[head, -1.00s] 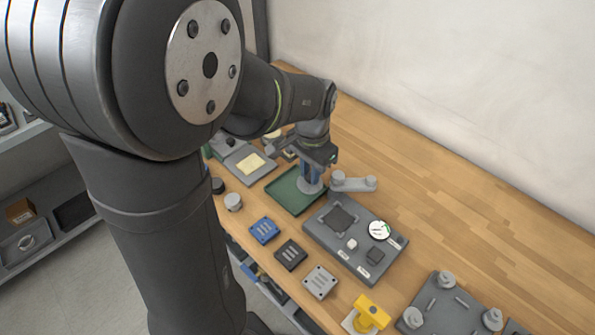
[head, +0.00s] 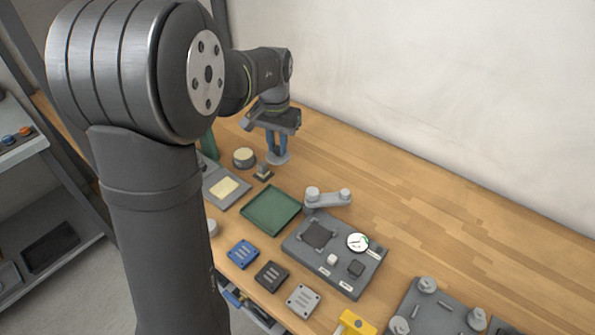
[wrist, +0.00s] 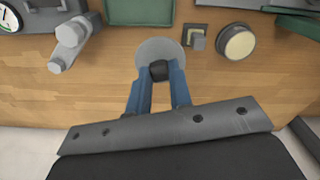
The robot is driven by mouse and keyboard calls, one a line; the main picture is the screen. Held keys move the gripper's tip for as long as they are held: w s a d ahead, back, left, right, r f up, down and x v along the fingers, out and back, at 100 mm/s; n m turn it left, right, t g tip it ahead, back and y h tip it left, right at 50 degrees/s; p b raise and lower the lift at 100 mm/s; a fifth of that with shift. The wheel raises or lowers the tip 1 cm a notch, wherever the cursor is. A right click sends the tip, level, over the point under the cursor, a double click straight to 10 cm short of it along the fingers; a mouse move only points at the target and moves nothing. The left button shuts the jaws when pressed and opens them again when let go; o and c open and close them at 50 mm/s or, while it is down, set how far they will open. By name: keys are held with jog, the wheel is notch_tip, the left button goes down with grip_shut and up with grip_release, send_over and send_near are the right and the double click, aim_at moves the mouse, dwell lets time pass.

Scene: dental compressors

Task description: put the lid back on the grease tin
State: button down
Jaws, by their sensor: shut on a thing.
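The grey round lid (head: 279,158) hangs from my gripper (head: 277,143), whose blue fingers are shut on its dark knob. In the wrist view the lid (wrist: 153,49) looks level, with the knob between the fingertips (wrist: 159,72). The grease tin (head: 244,157), open with cream-coloured grease on top, stands to the left of the lid. In the wrist view the tin (wrist: 237,42) is to the right of the lid, apart from it. The lid appears to be above the wooden bench; its exact height is hard to tell.
A small grey block on a dark square base (head: 263,172) is close to the lid and tin. The green tray (head: 270,229) looks empty. A grey two-knobbed piece (head: 328,198) and a grey fixture board (head: 340,275) are further right. Bare bench lies behind the lid.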

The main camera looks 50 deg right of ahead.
jog(key=w+d+f+n, duration=0.1)
jog(key=w+f+n, duration=0.15)
jog(key=w, duration=1.35)
jog(key=shift+s+f, duration=0.2)
jog(key=shift+f, duration=2.5)
jog(key=shift+f, duration=0.15)
jog(key=c, duration=0.7)
grip_release()
jog(key=shift+c, duration=0.2)
notch_tip(320, 180, up, 7)
